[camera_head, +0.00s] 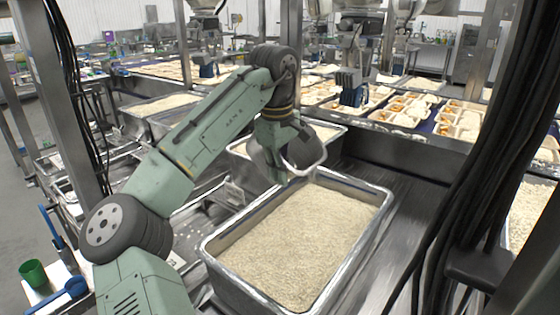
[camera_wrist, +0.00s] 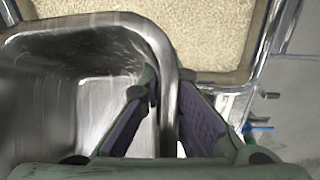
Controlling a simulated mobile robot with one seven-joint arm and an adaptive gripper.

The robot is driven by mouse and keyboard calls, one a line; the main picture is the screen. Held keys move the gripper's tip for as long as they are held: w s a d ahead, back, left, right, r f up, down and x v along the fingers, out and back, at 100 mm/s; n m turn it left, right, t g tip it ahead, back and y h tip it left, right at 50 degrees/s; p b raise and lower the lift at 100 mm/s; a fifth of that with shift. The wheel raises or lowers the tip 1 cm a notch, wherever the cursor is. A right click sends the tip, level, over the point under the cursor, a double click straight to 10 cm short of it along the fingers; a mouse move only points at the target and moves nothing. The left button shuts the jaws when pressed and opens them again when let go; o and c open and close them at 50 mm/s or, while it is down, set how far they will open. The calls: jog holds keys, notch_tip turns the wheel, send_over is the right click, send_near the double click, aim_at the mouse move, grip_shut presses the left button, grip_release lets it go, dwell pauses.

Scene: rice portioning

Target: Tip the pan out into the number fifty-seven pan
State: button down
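My gripper (camera_wrist: 165,100) has its two fingers on either side of the rim of a steel pan (camera_wrist: 55,85), one inside and one outside. In the wrist view the visible inside of this pan is bare metal. In the head view the held pan (camera_head: 264,160) hangs tilted below my wrist, partly hidden by my arm, at the far-left end of a large rice-filled steel pan (camera_head: 208,252). Rice in a pan (camera_wrist: 262,50) also fills the top of the wrist view. No number fifty-seven can be read on any pan.
More rice pans stand behind my arm, one at the back left (camera_head: 160,106). A dark conveyor (camera_head: 425,128) with food trays runs across the back right. Black cables and a post stand at the right. A green cup (camera_head: 34,273) is at the lower left.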

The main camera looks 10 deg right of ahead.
jog(key=g+h, duration=0.1)
jog(key=r+g+h, duration=0.1)
jog(key=g+h, duration=0.1)
jog(key=shift+w+a+r, duration=0.1)
jog(key=shift+r, duration=0.1)
jog(key=g+h, duration=0.1)
jog(key=r+g+h, duration=0.1)
jog(key=shift+h, duration=0.3)
jog(key=shift+b, duration=0.3)
